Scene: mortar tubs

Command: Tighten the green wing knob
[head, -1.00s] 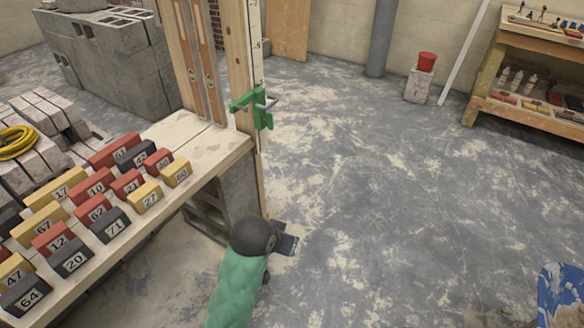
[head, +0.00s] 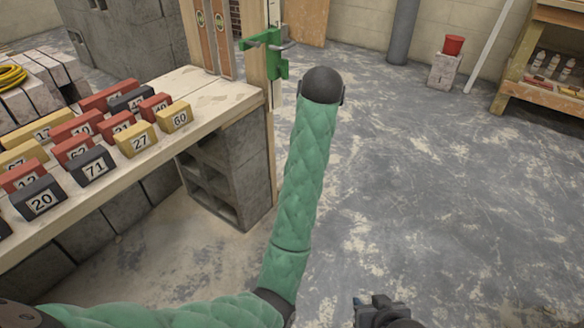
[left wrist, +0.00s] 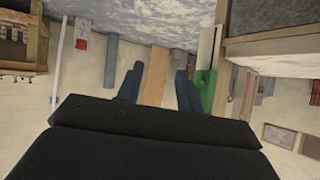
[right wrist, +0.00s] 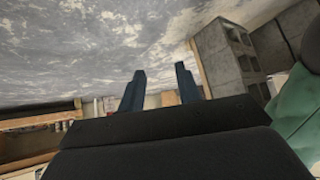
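A green clamp (head: 276,62) with a grey rod sits on the upright wooden post at the end of the plank bench in the head view. Its wing knob cannot be told apart from the clamp body. My left arm reaches up toward the clamp, and its gripper is hidden in the head view. In the left wrist view my left gripper (left wrist: 158,82) is open and empty. The green clamp (left wrist: 206,88) shows there beside and beyond the right-hand finger; contact cannot be told. My right gripper (head: 380,308) is low at the bottom, and the right wrist view (right wrist: 160,82) shows it open and empty.
Numbered red, yellow and dark blocks stand on the plank bench (head: 215,100) at left. Grey hollow blocks (head: 240,165) support it. A red bucket on a block (head: 445,70) and a wooden shelf (head: 525,100) are far right. The floor (head: 430,190) between is clear.

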